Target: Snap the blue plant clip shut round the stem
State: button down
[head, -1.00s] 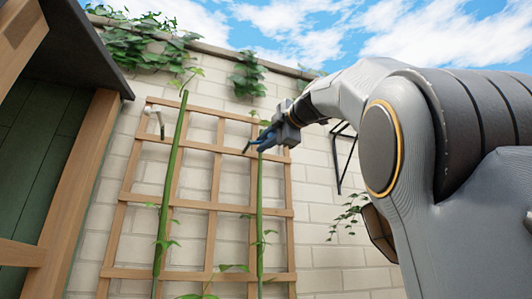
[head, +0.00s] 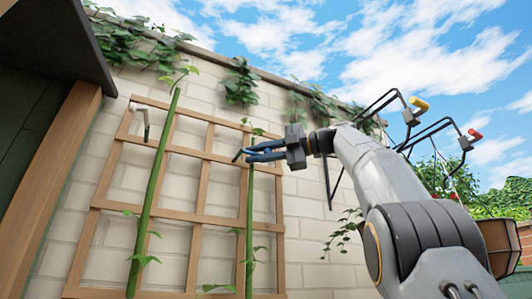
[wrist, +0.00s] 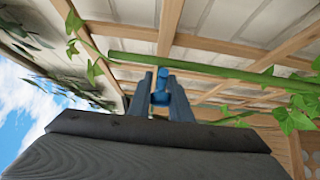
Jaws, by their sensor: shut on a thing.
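The blue plant clip (wrist: 160,97) is between the two dark fingers of my gripper (wrist: 162,82) in the wrist view, and the fingers are shut on it. Its upper end is close to the thick green stem (wrist: 230,73), which crosses the picture just beyond the fingertips. In the head view my gripper (head: 249,153) points left at the upper part of the right-hand stem (head: 249,225), in front of the trellis (head: 190,209). I cannot tell whether the clip touches the stem or goes round it. The fingers hide part of the clip.
A second stem (head: 152,190) stands to the left, with a pale hook-like piece (head: 145,122) beside its upper part. Black wall brackets at the right carry a yellow thing (head: 419,103) and a red thing (head: 474,134). A wooden post (head: 65,190) stands at the far left.

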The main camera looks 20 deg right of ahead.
aim_at(271, 151)
dwell(0.5)
jog(key=c, duration=1.6)
grip_release()
jog(key=shift+w, duration=0.1)
jog(key=shift+c, duration=0.2)
jog(key=b+v, duration=0.1)
jog(key=v, duration=0.6)
jog(key=shift+s+d, duration=0.25)
jog(key=shift+d, duration=0.1)
